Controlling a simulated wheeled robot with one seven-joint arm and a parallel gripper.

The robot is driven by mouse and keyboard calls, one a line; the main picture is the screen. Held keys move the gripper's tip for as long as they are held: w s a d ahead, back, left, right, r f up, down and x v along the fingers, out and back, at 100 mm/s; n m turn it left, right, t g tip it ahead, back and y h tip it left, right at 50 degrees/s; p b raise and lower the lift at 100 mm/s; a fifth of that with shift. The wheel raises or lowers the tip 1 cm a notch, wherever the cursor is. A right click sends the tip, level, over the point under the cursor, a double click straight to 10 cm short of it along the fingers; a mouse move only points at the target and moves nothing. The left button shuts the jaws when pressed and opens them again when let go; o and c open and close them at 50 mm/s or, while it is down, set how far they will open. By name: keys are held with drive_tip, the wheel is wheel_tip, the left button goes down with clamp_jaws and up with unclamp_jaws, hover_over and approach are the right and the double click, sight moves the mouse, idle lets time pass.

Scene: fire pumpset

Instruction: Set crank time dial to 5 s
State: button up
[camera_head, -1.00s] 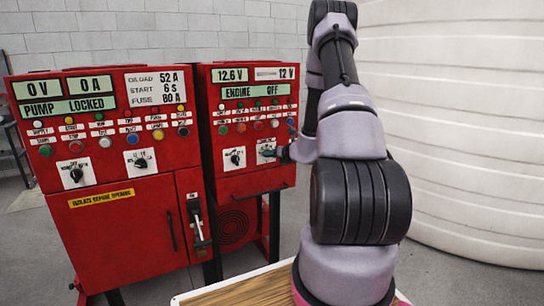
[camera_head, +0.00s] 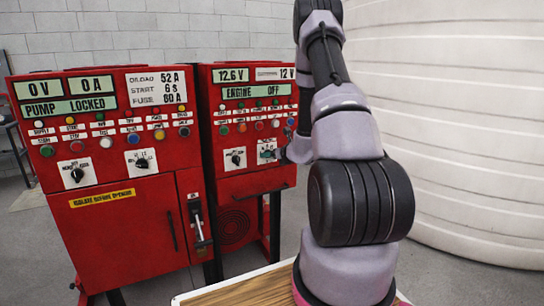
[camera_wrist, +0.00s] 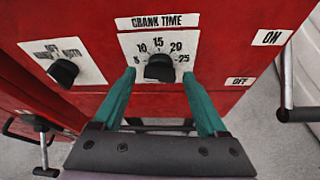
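The crank time dial is a black knob (camera_wrist: 159,68) on a white plate (camera_wrist: 181,37) under the label CRANK TIME. In the head view my gripper (camera_head: 279,153) is at the right-hand red cabinet, partly covering the dial plate (camera_head: 266,145).
A mode selector knob (camera_wrist: 64,72) sits left of the dial. A bar-like handle (camera_wrist: 297,113) stands out on the right, near the ON and OFF labels. A left red cabinet (camera_head: 110,240) and a large white tank (camera_head: 460,120) flank the workspace.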

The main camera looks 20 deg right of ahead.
idle(0.3)
drive_tip(key=a+v, duration=0.1)
drive_tip(key=v, duration=0.9)
drive_tip(key=shift+s+d+r, duration=0.2)
drive_tip(key=shift+s+d, duration=0.15)
drive_tip(key=shift+d, duration=0.1)
drive_tip(key=s+a+r+n+g+y, duration=0.3)
drive_tip(key=s+a+r+n+y, duration=0.1)
drive_tip(key=a+r+n, duration=0.6)
drive_tip(key=s+a+r+n+g+y, duration=0.35)
drive_tip(key=a+r+n+y, duration=0.35)
drive_tip(key=a, duration=0.5)
drive_tip(key=s+a+r+n+g+h, duration=0.1)
drive_tip(key=s+r+n+h, duration=0.2)
drive_tip(key=s+n, duration=0.3)
drive_tip(key=s+a+r+n+g+h, duration=0.2)
drive_tip(key=s+n, duration=0.1)
drive_tip(key=s, duration=0.4)
drive_tip(key=s+d+r+n+t+h, duration=0.3)
drive_tip(key=s+d+r+n+h, duration=0.2)
drive_tip(key=s+n, duration=0.1)
drive_tip(key=shift+d+n, duration=0.25)
drive_tip(key=shift+n, duration=0.15)
